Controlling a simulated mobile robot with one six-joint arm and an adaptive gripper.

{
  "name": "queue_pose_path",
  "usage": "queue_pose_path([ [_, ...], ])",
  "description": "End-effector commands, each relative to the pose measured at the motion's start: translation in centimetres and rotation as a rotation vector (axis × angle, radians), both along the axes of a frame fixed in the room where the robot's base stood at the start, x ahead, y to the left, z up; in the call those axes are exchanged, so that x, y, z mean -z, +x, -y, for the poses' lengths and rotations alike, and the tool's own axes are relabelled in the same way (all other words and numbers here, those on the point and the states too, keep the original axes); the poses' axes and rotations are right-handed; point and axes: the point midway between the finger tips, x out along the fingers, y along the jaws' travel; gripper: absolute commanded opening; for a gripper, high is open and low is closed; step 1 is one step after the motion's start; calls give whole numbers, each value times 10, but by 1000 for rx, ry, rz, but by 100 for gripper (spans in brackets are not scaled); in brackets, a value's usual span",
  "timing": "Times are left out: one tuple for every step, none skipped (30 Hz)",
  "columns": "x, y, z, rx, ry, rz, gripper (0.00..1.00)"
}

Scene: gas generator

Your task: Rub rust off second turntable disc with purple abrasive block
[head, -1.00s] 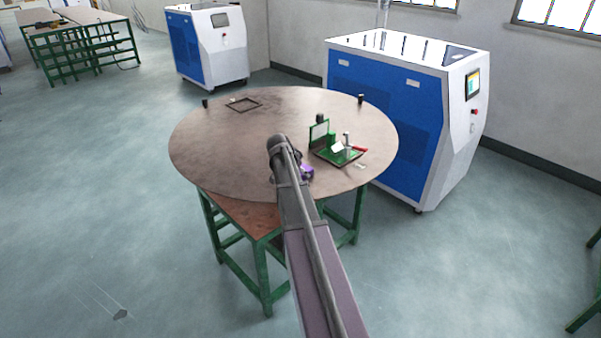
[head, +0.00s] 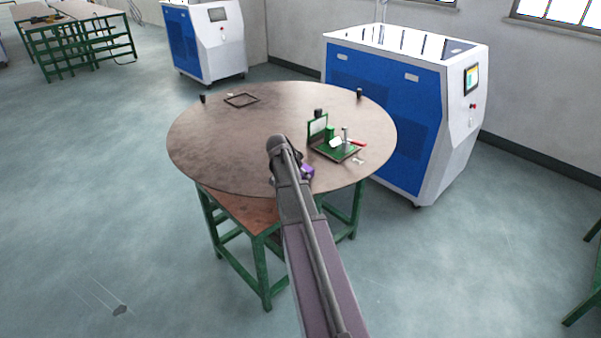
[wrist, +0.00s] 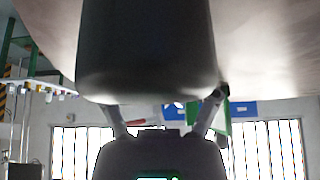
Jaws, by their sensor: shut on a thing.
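The large round turntable disc (head: 225,140), brown-grey with mottled darker patches, lies flat on a green-legged stand. My arm reaches over its near edge, and its end hides the patch of surface beneath. The purple abrasive block (head: 307,171) shows just to the right of my arm's end, at or just above the disc; contact cannot be told. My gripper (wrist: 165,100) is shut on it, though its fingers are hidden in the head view. In the wrist view, a big dark rounded shape fills the middle between the fingers, and no purple shows.
A green tray (head: 337,152) with small items and a red-handled tool stands right of my arm on the disc. A dark square frame (head: 241,100) and two small black posts sit towards the back. A blue-white machine (head: 400,110) stands close behind right. The disc's left side is clear.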

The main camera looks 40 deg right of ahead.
Motion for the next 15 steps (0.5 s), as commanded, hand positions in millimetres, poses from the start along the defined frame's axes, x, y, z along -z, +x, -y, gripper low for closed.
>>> queue_pose_path([
  [0, 0, 0, 0, -1, 0, 39],
  [0, 1, 0, 0, -1, 0, 39],
  [0, 1, 1, 0, -1, 0, 39],
  [0, 2, 1, 0, -1, 0, 39],
  [0, 3, 2, 0, -1, 0, 39],
  [0, 4, 2, -1, -1, 1, 39],
  [0, 6, 3, -1, -1, 1, 39],
  [0, 7, 4, -1, -1, 1, 39],
  [1, 9, 5, -1, -1, 1, 39],
  [1, 11, 6, -1, -1, 1, 39],
  [1, 13, 7, -1, -1, 1, 39],
  [1, 16, 8, -1, -1, 1, 39],
  [1, 17, 9, -1, -1, 1, 39],
  [2, 19, 9, -1, -1, 1, 39],
  [2, 21, 11, -1, -1, 1, 39],
])
